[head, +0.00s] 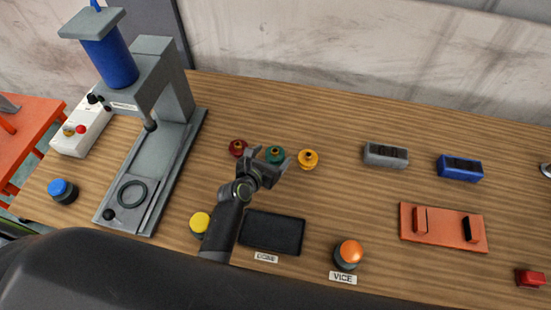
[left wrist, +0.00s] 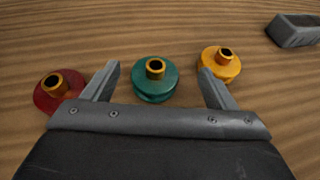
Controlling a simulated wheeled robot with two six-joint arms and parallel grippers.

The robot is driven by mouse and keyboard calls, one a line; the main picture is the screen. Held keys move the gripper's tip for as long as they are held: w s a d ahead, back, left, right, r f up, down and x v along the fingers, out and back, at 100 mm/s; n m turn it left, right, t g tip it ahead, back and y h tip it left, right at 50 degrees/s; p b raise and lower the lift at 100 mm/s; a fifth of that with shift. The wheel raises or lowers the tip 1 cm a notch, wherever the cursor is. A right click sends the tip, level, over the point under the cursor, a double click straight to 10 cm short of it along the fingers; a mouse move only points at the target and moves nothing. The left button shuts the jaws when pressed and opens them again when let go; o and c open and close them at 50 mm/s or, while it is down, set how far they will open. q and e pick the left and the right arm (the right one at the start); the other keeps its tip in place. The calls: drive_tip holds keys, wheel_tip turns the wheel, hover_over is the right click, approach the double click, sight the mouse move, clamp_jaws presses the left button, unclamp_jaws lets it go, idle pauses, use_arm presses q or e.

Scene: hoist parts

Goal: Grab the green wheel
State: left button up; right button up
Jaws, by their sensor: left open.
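The green wheel (head: 275,155) lies on the wooden table between a red wheel (head: 238,148) and a yellow wheel (head: 308,159). It has a brass-coloured hub with a dark hole. My left gripper (head: 268,158) is open and empty just in front of the green wheel and partly covers it in the head view. In the left wrist view, the green wheel (left wrist: 155,80) sits ahead, between the lines of the two fingers. The red wheel (left wrist: 57,92) is beside the left finger, and the yellow wheel (left wrist: 221,64) is beside the right finger. My right gripper is not in view.
A grey press with a blue cylinder (head: 108,58) stands at the left. A black tray (head: 272,232), yellow button (head: 199,222) and orange button (head: 348,253) are near the front.

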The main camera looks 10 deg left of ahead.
sight(274, 151)
use_arm(q)
drive_tip(key=shift+w+f, duration=0.2)
drive_tip(key=shift+w, duration=0.25)
drive_tip(key=b+x, duration=0.3)
drive_tip(key=b, duration=0.1)
drive_tip(key=shift+w+f, duration=0.2)
drive_tip(key=shift+f, duration=0.35)
drive_tip(key=shift+w+d+f+b, duration=0.15)
drive_tip(key=shift+w+b, duration=0.35)
drive_tip(key=shift+w, duration=0.2)
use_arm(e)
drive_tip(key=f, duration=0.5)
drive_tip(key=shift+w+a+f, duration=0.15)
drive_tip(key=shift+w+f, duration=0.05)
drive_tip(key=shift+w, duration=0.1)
use_arm(q)
drive_tip(key=c, duration=1.2)
drive_tip(key=shift+c, duration=1.2)
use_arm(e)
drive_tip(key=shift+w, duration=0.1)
use_arm(q)
drive_tip(key=shift+r, duration=0.25)
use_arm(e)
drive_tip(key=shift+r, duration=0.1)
